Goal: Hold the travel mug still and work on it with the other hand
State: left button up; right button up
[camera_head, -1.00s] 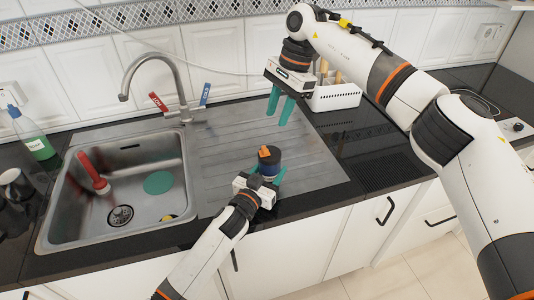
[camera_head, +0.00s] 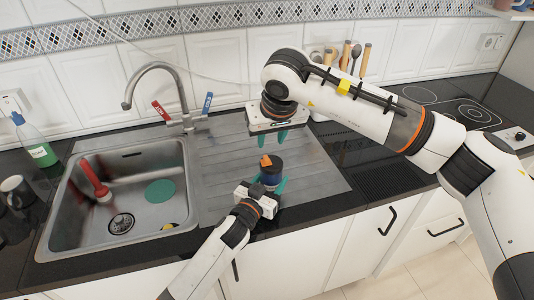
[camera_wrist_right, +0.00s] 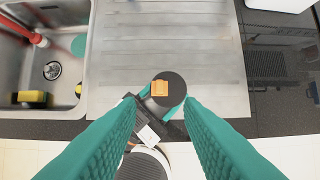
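The travel mug (camera_head: 274,166) stands upright on the steel drainboard, near its front edge. It has a dark lid with an orange tab (camera_head: 266,161) on top, also seen from above in the right wrist view, where the lid (camera_wrist_right: 174,83) is round. My left gripper (camera_head: 270,186) is shut around the mug's body from the front, and its teal fingers show on both sides. My right gripper (camera_head: 273,144) points down above and just behind the mug in the head view. Its teal fingers are apart with nothing between them. The mug's lower body is mostly hidden.
The sink basin (camera_head: 82,222) is left of the mug, with a red-handled tool (camera_head: 97,184) in it. The tap (camera_head: 181,100) rises behind. The drainboard (camera_head: 225,150) around the mug is clear.

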aim_at(267, 157)
jog(key=x, duration=0.8)
jog(key=shift+w+f, duration=0.1)
jog(key=shift+f, duration=0.2)
grip_shut()
jog(key=shift+d, duration=0.1)
